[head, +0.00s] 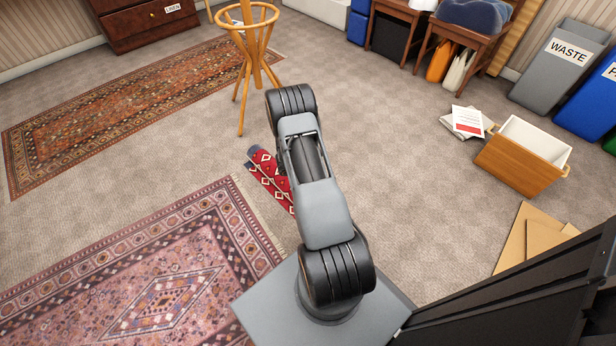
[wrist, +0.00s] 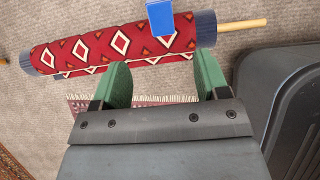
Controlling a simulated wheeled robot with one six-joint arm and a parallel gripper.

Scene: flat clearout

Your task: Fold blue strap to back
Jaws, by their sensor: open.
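A rolled red rug (wrist: 110,47) with white and dark diamonds and grey-blue end bands lies on the floor in the wrist view. A wooden pole (wrist: 245,25) sticks out of its right end. The blue strap (wrist: 161,18) shows as a flat blue piece over the right half of the roll, cut off by the top edge. My gripper (wrist: 163,76) is open and empty, its green fingers on the near side of the roll, the strap beyond the gap between them. In the head view the roll (head: 264,167) is partly behind my arm, which hides my gripper and the strap.
A patterned rug (head: 150,270) lies at front left, another (head: 130,110) behind it. A wooden stand (head: 243,75) stands beyond the roll. A wooden box (head: 512,170), papers (head: 466,122) and flat cardboard (head: 530,240) are at right. Bare carpet lies between.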

